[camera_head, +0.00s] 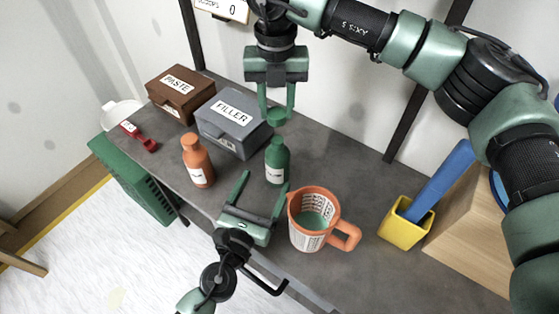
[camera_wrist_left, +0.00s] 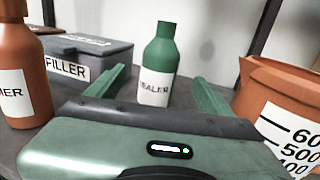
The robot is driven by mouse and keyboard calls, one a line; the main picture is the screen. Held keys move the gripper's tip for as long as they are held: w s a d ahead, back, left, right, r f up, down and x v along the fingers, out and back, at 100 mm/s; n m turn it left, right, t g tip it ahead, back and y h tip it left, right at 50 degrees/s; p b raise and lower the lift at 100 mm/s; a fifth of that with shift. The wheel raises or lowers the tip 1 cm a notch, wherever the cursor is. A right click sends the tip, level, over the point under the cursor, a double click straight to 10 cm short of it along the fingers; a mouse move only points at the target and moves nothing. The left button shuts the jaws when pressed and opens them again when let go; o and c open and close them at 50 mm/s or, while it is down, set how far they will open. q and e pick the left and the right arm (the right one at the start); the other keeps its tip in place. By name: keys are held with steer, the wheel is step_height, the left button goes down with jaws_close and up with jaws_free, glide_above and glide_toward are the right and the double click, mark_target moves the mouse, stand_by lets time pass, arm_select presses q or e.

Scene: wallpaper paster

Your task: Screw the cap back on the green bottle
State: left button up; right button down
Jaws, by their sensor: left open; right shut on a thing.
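The green bottle (camera_head: 277,162), with a white label, stands upright and uncapped on the grey table. In the left wrist view the bottle (camera_wrist_left: 158,58) stands between and beyond the fingers, its label partly legible as "SEALER". My left gripper (camera_head: 266,179) is open, low in front of the bottle, fingers pointing towards it; I see no clear contact. My right gripper (camera_head: 277,112) points down above the bottle, shut on the green cap (camera_head: 277,118). The cap is just above the bottle's neck; whether they touch is hard to tell.
An orange bottle (camera_head: 197,162) stands left and an orange measuring jug (camera_head: 309,238) right, close to my left gripper. Behind are the grey FILLER box (camera_head: 228,135) and brown PASTE box (camera_head: 180,102). A yellow holder (camera_head: 402,235) with a blue tool (camera_head: 440,182) is further right.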

mark_target(282, 149)
arm_select(q)
steer(key=shift+w, duration=0.15)
steer(key=x, duration=1.2)
jaws_close()
